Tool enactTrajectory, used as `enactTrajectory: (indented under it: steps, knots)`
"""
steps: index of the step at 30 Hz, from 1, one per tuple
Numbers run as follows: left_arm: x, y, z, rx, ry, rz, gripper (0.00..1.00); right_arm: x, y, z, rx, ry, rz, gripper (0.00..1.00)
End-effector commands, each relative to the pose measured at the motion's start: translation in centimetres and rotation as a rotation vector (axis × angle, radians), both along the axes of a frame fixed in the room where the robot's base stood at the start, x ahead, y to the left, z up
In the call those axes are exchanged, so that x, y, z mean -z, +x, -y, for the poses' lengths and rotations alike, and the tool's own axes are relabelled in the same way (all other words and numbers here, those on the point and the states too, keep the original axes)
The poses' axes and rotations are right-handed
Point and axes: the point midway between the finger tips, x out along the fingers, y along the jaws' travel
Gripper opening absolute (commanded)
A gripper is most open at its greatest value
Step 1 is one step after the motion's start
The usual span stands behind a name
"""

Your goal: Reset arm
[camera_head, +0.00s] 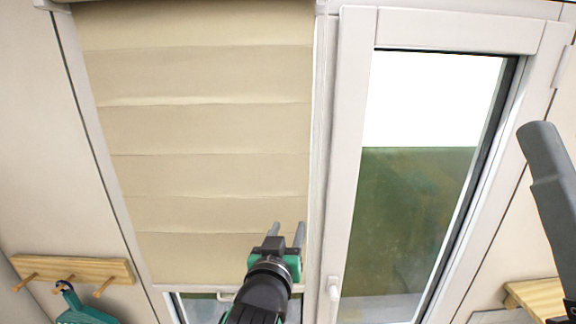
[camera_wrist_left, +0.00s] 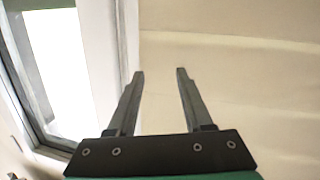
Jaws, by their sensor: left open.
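My left gripper (camera_head: 287,232) is in the lower middle of the head view, in front of the lower right part of a beige folded blind (camera_head: 205,130). Its two fingers point up and stand apart. In the left wrist view the left gripper (camera_wrist_left: 160,73) is open with nothing between its fingers, and the blind (camera_wrist_left: 240,65) fills the background on the right. I cannot tell whether the fingertips touch the blind. My right gripper is not in view; a grey arm part of mine shows at the right edge of the head view.
A white-framed window (camera_head: 415,210) with a handle (camera_head: 333,290) stands right of the blind. A wooden peg rail (camera_head: 75,270) with a teal item (camera_head: 82,310) hanging from it is at the lower left. A wooden piece (camera_head: 537,298) shows at the lower right.

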Motion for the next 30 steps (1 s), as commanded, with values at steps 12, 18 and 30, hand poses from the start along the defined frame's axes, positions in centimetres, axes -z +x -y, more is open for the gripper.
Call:
enactTrajectory:
  steps: [12, 18, 30]
  knots:
    - [-23.2, -19.1, -16.2, -0.135, -0.018, 0.819, 0.51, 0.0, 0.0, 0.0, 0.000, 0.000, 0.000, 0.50]
    - [-25.5, -25.2, -18.0, -0.163, 0.012, 0.976, 0.51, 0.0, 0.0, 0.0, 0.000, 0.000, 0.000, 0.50]
    - [-25.6, -25.5, -18.0, -0.165, 0.013, 0.983, 0.51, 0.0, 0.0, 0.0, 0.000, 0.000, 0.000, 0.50]
